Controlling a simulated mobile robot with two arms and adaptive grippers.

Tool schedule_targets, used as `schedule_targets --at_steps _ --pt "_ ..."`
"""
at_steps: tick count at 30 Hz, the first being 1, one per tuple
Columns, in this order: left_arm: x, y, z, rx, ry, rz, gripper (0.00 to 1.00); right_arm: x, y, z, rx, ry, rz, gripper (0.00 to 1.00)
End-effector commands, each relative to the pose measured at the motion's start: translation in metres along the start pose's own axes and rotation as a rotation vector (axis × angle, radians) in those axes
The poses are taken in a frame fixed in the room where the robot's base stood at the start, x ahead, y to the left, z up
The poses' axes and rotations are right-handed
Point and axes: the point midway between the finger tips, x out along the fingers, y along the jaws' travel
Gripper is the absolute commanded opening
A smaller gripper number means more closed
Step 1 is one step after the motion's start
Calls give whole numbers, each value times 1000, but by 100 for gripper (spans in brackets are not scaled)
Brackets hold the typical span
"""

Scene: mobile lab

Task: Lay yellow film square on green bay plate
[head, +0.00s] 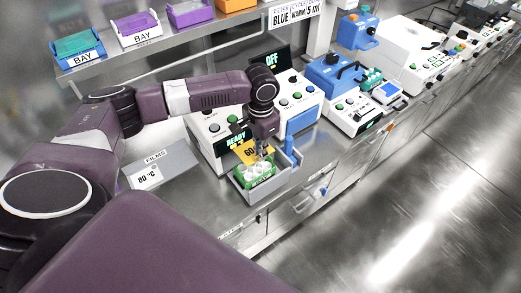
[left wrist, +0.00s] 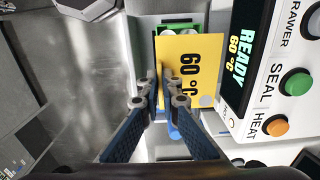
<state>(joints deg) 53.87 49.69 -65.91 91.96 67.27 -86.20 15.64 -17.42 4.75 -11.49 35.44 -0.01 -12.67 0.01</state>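The yellow film square (head: 245,152), marked 60 °C, is held upright or tilted in my left gripper (head: 264,150). In the left wrist view the film (left wrist: 192,70) has its left edge between the two close fingertips (left wrist: 159,78) of my left gripper. The green bay plate (head: 258,178), with white round items in it, sits in a grey open drawer tray below the film. In the left wrist view only a green strip of the plate (left wrist: 178,28) shows; the film hides the rest. The film appears above the plate; contact cannot be told. My right gripper is not in view.
The white sealer (left wrist: 262,75) reads READY 60 °C and stands right beside the film. A grey FILMS holder (head: 172,158) with a white 80 °C film (head: 146,176) lies left on the bench. Blue-and-white machines (head: 345,85) stand further right. BAY bins (head: 135,27) stand on the shelf.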

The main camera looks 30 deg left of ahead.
Motion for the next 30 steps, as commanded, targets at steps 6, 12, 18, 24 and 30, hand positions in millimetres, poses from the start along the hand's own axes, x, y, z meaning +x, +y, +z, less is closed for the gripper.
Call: schedule_targets --at_steps 6,12,18,24,30 --pt "18 0 1 -2 -1 2 0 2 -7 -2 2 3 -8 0" --pt "37 1 0 0 1 1 0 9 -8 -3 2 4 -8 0" --pt "52 0 0 -1 0 1 0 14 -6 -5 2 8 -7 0" --pt "57 0 0 0 1 0 0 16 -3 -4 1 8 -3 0" --pt "58 0 0 0 1 0 0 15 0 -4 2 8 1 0"
